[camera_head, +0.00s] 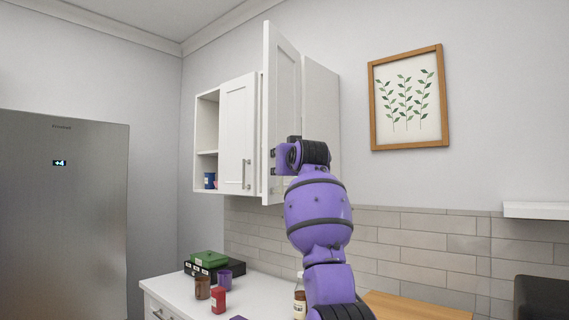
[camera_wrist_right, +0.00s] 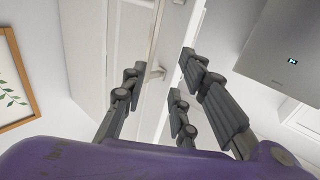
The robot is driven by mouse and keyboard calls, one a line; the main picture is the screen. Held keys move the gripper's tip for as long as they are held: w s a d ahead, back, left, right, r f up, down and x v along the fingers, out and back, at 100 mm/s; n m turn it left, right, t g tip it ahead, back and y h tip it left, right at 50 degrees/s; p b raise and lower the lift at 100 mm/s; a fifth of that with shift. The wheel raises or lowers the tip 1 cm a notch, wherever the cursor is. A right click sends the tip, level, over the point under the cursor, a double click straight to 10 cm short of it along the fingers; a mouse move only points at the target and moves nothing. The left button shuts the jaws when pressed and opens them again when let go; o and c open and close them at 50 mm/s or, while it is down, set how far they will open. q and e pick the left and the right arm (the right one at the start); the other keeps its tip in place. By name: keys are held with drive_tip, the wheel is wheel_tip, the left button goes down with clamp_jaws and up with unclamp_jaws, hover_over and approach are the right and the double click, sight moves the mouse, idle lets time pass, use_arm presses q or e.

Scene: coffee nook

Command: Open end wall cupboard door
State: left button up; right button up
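The end wall cupboard door (camera_head: 283,90) is white and stands swung outward at the right end of the wall cupboard, its free edge toward me. It also shows as a white panel in the right wrist view (camera_wrist_right: 130,40). A pale metal handle (camera_wrist_right: 154,73) shows between my right gripper's fingers. My right gripper (camera_wrist_right: 158,92) is open, its fingers spread on either side of the handle, with no clear grip on it. In the head view, the gripper (camera_head: 276,163) is at the door's lower part, partly hidden by my purple wrist. My left gripper is out of view.
A fridge (camera_head: 65,215) stands at left. The counter (camera_head: 175,291) holds a green box (camera_head: 208,259), mugs and a bottle (camera_head: 299,300). A framed picture (camera_head: 408,98) hangs right.

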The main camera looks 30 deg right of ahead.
drive_tip(key=v, duration=0.3)
drive_tip(key=shift+s+a, duration=0.15)
drive_tip(key=shift+a, duration=0.05)
drive_tip(key=shift+r, duration=0.1)
idle(0.3)
